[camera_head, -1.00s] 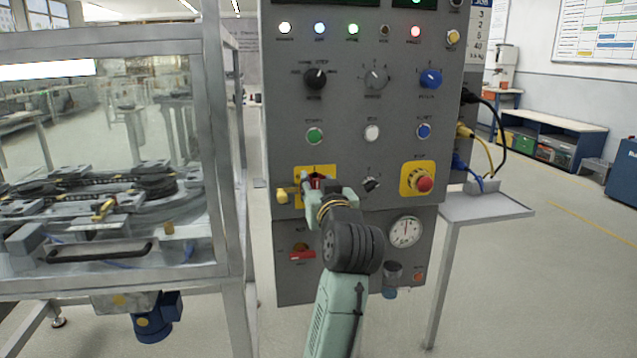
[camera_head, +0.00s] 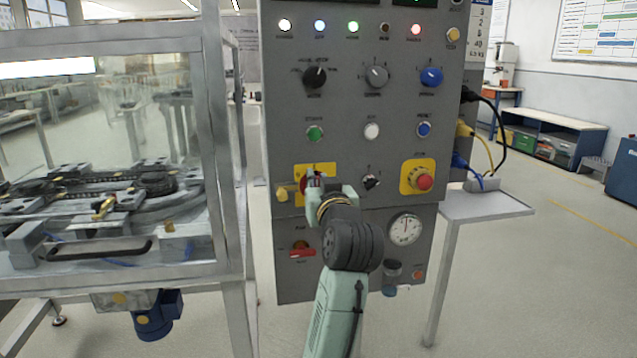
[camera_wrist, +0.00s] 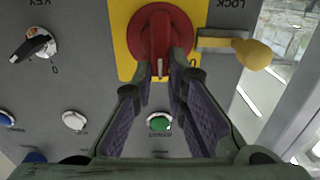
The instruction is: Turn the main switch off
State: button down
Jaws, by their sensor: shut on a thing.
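The main switch is a red rotary knob on a yellow plate at the lower left of the grey panel. It shows in the wrist view (camera_wrist: 160,35) and partly, behind my fingers, in the head view (camera_head: 304,184). My gripper (camera_head: 316,179) is at the knob. In the wrist view its fingertips (camera_wrist: 160,82) are shut on the knob's red handle, which stands upright in the picture with a white mark at its end. The handle's tip lies between the fingers. The plate's position labels are mostly hidden.
A yellow lock lever (camera_wrist: 250,54) sticks out beside the switch. A red emergency button (camera_head: 424,182) and a small black key switch (camera_head: 371,181) are to the right. A red-handled valve (camera_head: 301,252) is below. A glazed machine frame (camera_head: 222,150) stands close on the left.

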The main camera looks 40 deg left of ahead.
jog(key=n, duration=0.4)
jog(key=s+a+f+n, duration=0.1)
jog(key=n, duration=0.8)
jog(key=shift+s+a+f+n, duration=0.2)
jog(key=shift+s+f+n, duration=0.15)
jog(key=shift+n, duration=0.05)
jog(key=shift+s+a+f+n+b, duration=0.1)
jog(key=shift+f+n+b, duration=0.15)
jog(key=shift+n, duration=0.7)
jog(key=shift+f+n+b, duration=0.15)
jog(key=shift+n+b, duration=0.2)
jog(key=shift+n, duration=0.9)
jog(key=c, duration=1.6)
grip_release()
